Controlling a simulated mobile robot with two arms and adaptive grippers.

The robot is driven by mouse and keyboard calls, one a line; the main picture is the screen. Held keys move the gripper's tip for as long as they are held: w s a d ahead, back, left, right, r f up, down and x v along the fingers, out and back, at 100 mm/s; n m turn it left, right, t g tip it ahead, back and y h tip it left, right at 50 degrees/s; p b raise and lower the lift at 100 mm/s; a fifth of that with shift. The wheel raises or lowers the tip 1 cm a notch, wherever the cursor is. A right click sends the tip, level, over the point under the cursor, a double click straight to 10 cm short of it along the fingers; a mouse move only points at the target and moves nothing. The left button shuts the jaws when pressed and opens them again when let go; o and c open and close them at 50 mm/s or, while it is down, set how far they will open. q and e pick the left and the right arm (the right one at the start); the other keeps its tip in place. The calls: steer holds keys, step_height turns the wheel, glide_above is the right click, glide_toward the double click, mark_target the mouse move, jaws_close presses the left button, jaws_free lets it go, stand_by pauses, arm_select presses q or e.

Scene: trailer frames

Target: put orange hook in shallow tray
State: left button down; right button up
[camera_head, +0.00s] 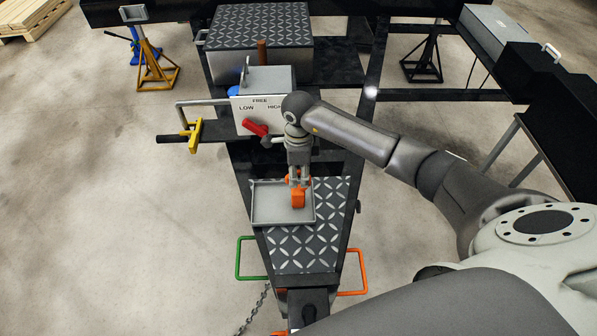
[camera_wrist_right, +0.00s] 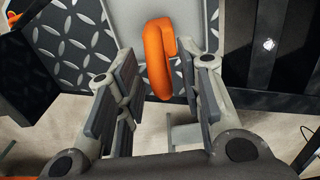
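The orange hook (camera_head: 298,199) is at the right side of the shallow grey tray (camera_head: 265,217), directly below my right gripper (camera_head: 298,182). I cannot tell whether it rests on the tray floor. In the right wrist view the orange hook (camera_wrist_right: 157,62) shows between and beyond the fingertips of my right gripper (camera_wrist_right: 160,88). The fingers are apart, with a visible gap between them and the hook. The gripper partly hides the hook's upper part in the head view. My left gripper is not in view.
The tray lies on a diamond-plate surface (camera_head: 310,250) of the trailer frame. Behind it stands a grey box (camera_head: 262,82) marked FREE, LOW and HIGH, with a red handle (camera_head: 255,128). Green (camera_head: 239,259) and orange (camera_head: 356,277) side loops flank the frame. Open floor lies left.

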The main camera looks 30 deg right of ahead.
steer(key=shift+r, duration=0.1)
steer(key=shift+r, duration=0.15)
step_height(320, 180, up, 12)
steer(key=b, duration=0.3)
stand_by(0.3)
